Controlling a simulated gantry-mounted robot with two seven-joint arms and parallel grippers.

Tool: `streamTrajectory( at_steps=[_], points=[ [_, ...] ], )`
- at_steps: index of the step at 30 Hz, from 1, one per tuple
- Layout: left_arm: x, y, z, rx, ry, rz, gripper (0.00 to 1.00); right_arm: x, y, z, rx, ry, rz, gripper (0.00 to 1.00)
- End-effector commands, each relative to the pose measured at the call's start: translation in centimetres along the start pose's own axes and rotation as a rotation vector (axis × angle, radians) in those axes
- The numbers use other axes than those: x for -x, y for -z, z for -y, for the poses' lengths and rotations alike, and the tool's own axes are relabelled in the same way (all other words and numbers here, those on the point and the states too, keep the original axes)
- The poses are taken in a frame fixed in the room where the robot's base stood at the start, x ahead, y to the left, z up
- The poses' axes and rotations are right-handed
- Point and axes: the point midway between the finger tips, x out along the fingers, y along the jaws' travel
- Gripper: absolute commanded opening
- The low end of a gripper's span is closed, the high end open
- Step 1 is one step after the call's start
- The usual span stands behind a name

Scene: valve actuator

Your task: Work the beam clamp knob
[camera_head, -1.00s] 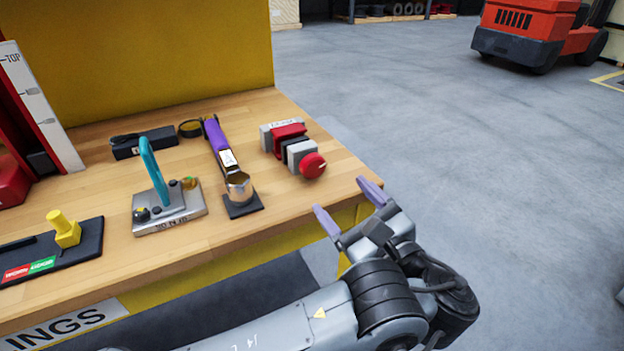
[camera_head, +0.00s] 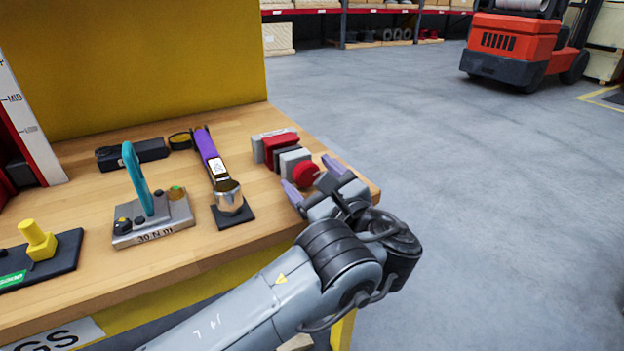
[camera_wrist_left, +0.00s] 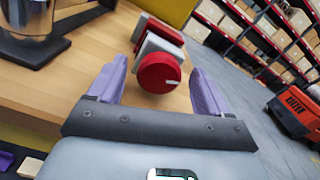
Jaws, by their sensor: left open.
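The red round knob (camera_head: 306,173) sits on the front end of the beam clamp (camera_head: 277,148), a grey, red and black block assembly near the right end of the wooden bench. My left gripper (camera_head: 311,180) is open, its purple fingers just in front of the knob. In the left wrist view the knob (camera_wrist_left: 159,73) with its white mark shows ahead of and between the two fingers (camera_wrist_left: 157,88). I cannot tell whether a finger touches it. The clamp body is partly hidden behind the knob there. My right gripper is not in view.
On the bench (camera_head: 200,245) stand a purple-handled tool (camera_head: 208,150), a teal lever on a metal plate (camera_head: 139,180), a yellow switch (camera_head: 37,238) and a black box (camera_head: 133,154). A red forklift (camera_head: 520,50) is far off on open floor.

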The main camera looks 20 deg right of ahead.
Motion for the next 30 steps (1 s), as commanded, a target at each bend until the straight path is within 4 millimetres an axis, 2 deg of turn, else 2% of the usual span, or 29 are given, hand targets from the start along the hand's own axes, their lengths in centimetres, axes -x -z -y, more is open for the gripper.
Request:
streamTrajectory(
  at_steps=[2,12,20,30],
  points=[
    [0.0,0.0,0.0,0.000,0.000,0.000,0.76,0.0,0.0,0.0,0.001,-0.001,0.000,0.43],
    [0.0,0.0,0.0,0.000,0.000,0.000,0.24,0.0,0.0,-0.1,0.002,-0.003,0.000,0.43],
    [0.0,-0.2,0.1,-0.028,0.000,-0.001,0.23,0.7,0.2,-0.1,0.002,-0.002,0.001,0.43],
    [0.0,-0.6,0.3,-0.222,0.000,-0.001,0.23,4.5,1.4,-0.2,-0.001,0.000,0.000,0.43]
  ],
)
